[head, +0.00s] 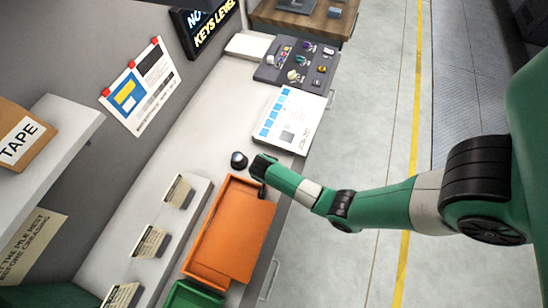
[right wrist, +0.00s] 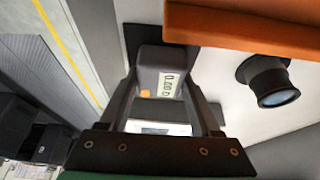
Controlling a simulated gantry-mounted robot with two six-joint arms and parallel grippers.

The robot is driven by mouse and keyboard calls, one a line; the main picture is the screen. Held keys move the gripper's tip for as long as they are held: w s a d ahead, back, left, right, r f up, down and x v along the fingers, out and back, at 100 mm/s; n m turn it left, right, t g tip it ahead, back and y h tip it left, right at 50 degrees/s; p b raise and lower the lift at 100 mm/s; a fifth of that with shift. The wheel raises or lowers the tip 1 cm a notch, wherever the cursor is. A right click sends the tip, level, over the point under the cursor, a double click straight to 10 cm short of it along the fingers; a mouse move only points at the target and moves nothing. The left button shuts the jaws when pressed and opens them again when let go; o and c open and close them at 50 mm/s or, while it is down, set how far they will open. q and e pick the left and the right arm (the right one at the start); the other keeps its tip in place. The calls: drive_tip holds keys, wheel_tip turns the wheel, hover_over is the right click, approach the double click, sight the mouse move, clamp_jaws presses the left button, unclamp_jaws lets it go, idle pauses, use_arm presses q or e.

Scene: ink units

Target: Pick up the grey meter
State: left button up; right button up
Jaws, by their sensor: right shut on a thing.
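The grey meter (right wrist: 160,62), with a pale display and an orange button, is between the fingers of my right gripper (right wrist: 163,88) in the right wrist view. The gripper is shut on it. In the head view my right gripper (head: 262,168) is over the white bench at the near corner of the orange tray, and I cannot make out the meter clearly there. Whether the meter touches the bench is hard to tell. My left gripper is not in view.
A black loupe-like cylinder (head: 239,160) stands close beside my right gripper; it also shows in the right wrist view (right wrist: 268,82). The orange tray (head: 230,235) is adjacent. A printed sheet (head: 290,118) and a dark tray of small parts (head: 297,62) lie farther back.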

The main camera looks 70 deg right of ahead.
wheel_tip(320, 180, up, 3)
drive_tip(key=shift+r+p, duration=0.1)
drive_tip(key=shift+p, duration=0.55)
drive_tip(key=s+r+p, duration=0.1)
drive_tip(key=s+r, duration=0.2)
drive_tip(key=s, duration=0.1)
drive_tip(key=s+a+r+p, duration=0.1)
drive_tip(key=s+r+p, duration=0.1)
drive_tip(key=s, duration=0.3)
drive_tip(key=s+a+r+p, duration=0.1)
drive_tip(key=s+r, duration=0.3)
drive_tip(key=shift+s+a+p, duration=0.1)
drive_tip(key=shift+s+p, duration=0.3)
